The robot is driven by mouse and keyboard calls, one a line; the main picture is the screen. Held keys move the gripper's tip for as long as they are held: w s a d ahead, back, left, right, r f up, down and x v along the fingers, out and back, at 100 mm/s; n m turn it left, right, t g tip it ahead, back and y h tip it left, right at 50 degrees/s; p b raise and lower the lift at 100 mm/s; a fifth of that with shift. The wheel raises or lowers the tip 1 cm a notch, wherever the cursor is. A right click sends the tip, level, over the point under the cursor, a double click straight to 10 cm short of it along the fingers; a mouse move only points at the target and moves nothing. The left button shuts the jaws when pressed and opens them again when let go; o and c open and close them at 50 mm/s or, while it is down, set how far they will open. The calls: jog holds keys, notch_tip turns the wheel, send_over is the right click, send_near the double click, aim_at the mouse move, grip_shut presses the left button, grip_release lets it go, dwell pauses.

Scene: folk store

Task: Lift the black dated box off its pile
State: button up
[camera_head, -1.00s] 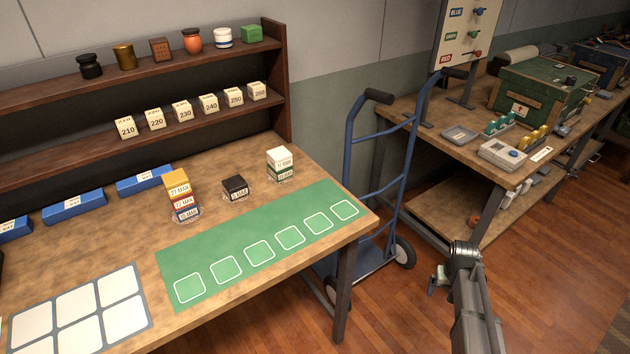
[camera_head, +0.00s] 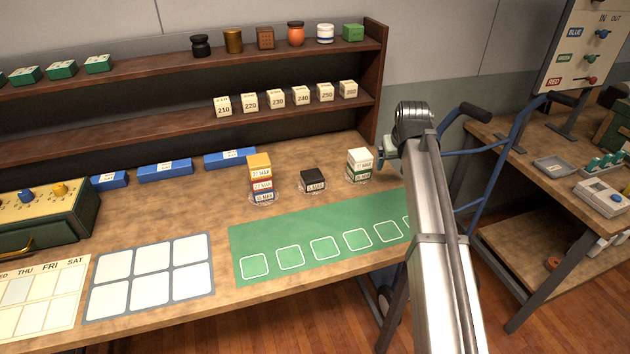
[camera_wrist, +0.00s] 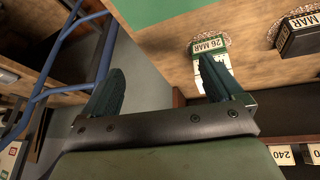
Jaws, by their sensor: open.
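The black dated box (camera_head: 313,181) sits on a small round mat on the wooden bench, between two stacks. Its pale label reads MAR; I see no other box under it. In the wrist view the black box (camera_wrist: 300,36) shows at the upper right, partly cut by the frame edge. My gripper (camera_wrist: 163,63) is open and empty, its two fingers spread. In the head view my arm stands right of the boxes, and I cannot make out the fingertips there. In the wrist view one finger overlaps the white-and-green stack (camera_wrist: 212,48); the black box is beyond it, clear of the fingers.
A yellow, red and blue stack (camera_head: 261,177) stands left of the black box; a white-over-green stack (camera_head: 359,165) stands right. A green mat (camera_head: 240,237) with outlined squares lies in front. A shelf (camera_head: 375,55) rises behind. A blue hand truck (camera_head: 492,165) stands at the right.

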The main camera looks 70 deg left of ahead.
aim_at(313, 175)
jog(key=s+a+r+n+g, duration=0.1)
jog(key=s+a+r, duration=0.15)
jog(key=s, duration=0.75)
jog(key=s+a+r+n+g, duration=0.15)
jog(key=s+a, duration=0.25)
jog(key=s, duration=0.7)
jog(key=x, duration=1.4)
jog(key=shift+w+a+f, duration=0.15)
jog(key=shift+w+f, duration=0.1)
jog(key=shift+w, duration=0.1)
jog(key=shift+c, duration=0.2)
jog(key=c, duration=1)
